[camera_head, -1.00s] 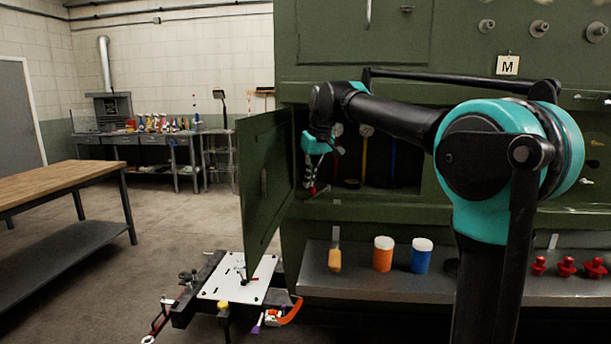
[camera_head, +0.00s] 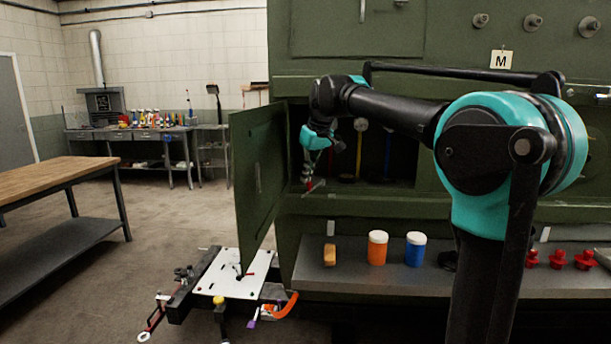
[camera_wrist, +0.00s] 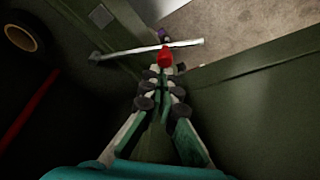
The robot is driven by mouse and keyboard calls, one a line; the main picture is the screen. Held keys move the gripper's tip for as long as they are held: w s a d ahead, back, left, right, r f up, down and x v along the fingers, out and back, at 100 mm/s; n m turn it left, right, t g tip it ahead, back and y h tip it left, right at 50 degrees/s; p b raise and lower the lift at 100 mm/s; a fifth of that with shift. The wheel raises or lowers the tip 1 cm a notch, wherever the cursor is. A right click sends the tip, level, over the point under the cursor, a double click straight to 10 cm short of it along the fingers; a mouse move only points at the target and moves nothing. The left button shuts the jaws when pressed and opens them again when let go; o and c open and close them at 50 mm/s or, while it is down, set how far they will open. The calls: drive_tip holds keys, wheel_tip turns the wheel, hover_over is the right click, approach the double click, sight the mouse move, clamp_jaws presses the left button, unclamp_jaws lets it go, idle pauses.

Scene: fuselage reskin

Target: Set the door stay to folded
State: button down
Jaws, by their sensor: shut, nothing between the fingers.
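The green cabinet door (camera_head: 256,180) stands open, swung out to the left of its opening. In the wrist view, the door stay (camera_wrist: 125,51) is a pale bar lying across the lower part of the opening, with a red knob (camera_wrist: 166,58) near its middle. My gripper (camera_head: 310,184) is inside the opening, just right of the door's hinge side. In the wrist view my gripper (camera_wrist: 162,82) is shut and empty, its fingertips close to the red knob; I cannot tell whether they touch. In the head view my gripper largely hides the stay.
Below the opening a ledge (camera_head: 350,279) holds an orange jar (camera_head: 377,249), a blue jar (camera_head: 415,250) and red knobs (camera_head: 557,259). A white-topped cart (camera_head: 232,272) stands below the door. A wooden bench (camera_head: 55,178) is at left, with free floor between.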

drive_tip(key=w+d+n+g+y, duration=0.1)
drive_tip(key=d+n, duration=0.4)
drive_tip(key=d, duration=0.6)
drive_tip(key=shift+w+d+g, duration=0.15)
drive_tip(key=shift+d+g, duration=0.15)
drive_tip(key=shift+d, duration=0.05)
idle(0.3)
drive_tip(key=shift+d, duration=0.1)
idle(0.6)
drive_tip(key=s+d+r, duration=0.2)
drive_tip(key=d, duration=0.4)
drive_tip(key=s+d+r, duration=0.2)
drive_tip(key=s+d, duration=0.1)
drive_tip(key=d, duration=0.3)
drive_tip(key=shift+d+r, duration=0.2)
drive_tip(key=shift+r, duration=0.15)
